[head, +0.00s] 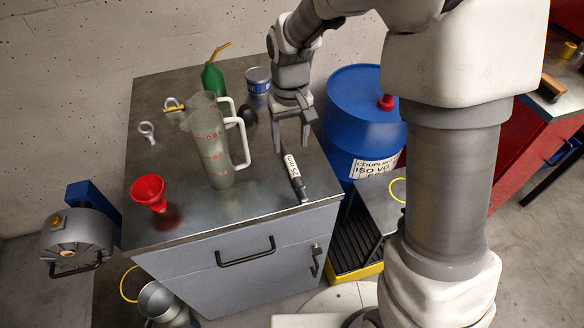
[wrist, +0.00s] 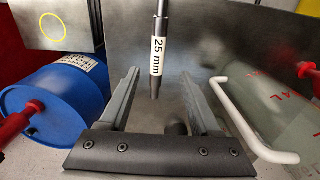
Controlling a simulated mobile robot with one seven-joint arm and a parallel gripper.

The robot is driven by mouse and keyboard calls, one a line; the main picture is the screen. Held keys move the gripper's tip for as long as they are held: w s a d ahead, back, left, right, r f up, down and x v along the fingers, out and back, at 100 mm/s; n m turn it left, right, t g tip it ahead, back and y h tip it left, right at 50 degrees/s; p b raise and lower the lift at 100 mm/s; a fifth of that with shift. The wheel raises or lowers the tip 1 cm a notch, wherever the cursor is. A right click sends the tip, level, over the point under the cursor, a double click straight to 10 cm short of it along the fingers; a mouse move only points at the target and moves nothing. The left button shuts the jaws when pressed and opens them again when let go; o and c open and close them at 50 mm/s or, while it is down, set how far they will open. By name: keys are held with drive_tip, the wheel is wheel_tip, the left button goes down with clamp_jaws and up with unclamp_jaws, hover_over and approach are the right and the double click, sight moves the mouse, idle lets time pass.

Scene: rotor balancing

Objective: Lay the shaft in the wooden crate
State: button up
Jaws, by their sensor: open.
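The shaft (head: 295,179) is a slim dark grey rod with a white "25 mm" label. It lies near the right front edge of the grey workbench top (head: 262,202), its front end close to the edge. My gripper (head: 291,147) is open and points down by the shaft's rear end. In the wrist view the shaft (wrist: 157,55) appears between the two open fingers (wrist: 161,80), with nothing gripped. I cannot tell how high the fingertips are above the top. I cannot make out a wooden crate in either view.
Two clear measuring jugs (head: 212,150), a red funnel (head: 150,190), a green oil can (head: 213,78), a blue tin (head: 258,80) and eye bolts (head: 147,131) stand left of my gripper. A blue drum (head: 362,115) is right of the bench. The bench's front middle is clear.

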sight(292, 166)
wheel_tip(292, 166, down, 9)
drive_tip(key=shift+w+d+r+b, duration=0.1)
drive_tip(key=shift+d+r+b, duration=0.05)
drive_tip(key=shift+b, duration=0.25)
clamp_jaws()
drive_tip(key=shift+r, duration=0.1)
idle(1.3)
